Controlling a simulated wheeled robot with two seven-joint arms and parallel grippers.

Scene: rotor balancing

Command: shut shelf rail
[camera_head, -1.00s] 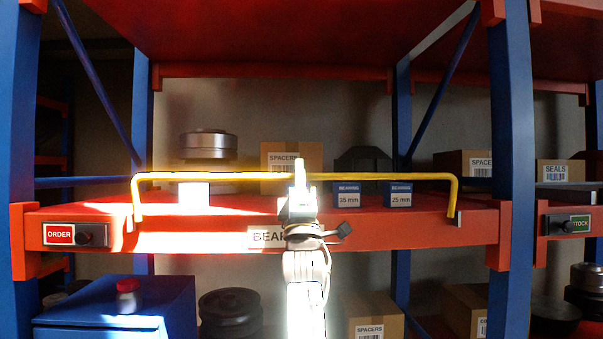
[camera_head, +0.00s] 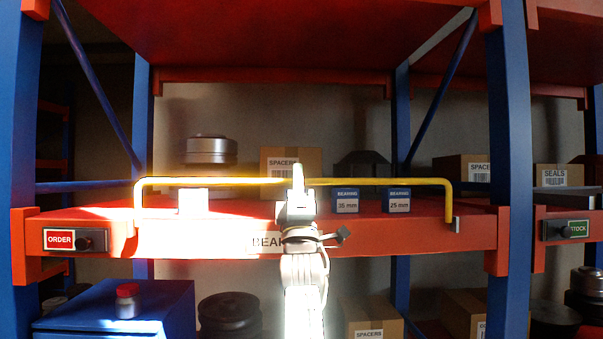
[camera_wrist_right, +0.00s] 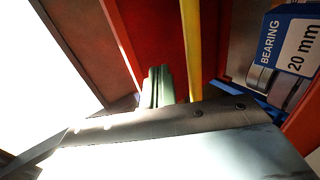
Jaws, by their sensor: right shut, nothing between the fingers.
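The yellow shelf rail (camera_head: 390,182) is a long bar with bent-down ends, running across the front of the red shelf (camera_head: 400,234). It stands raised in front of the bearing boxes and also shows in the right wrist view (camera_wrist_right: 192,50). My right gripper (camera_head: 298,172) is upright at the middle of the rail, shut and empty. Its fingertips show in the wrist view (camera_wrist_right: 157,88) beside the rail; I cannot tell whether they touch it. My left gripper is not in view. Strong glare washes out the left part of the rail.
Bearing boxes for 35 mm (camera_head: 346,202) and 25 mm (camera_head: 398,201) sit behind the rail. A 20 mm bearing box (camera_wrist_right: 290,45) is close in the wrist view. Blue posts (camera_head: 508,150) flank the bay. A blue cabinet (camera_head: 110,305) stands below left.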

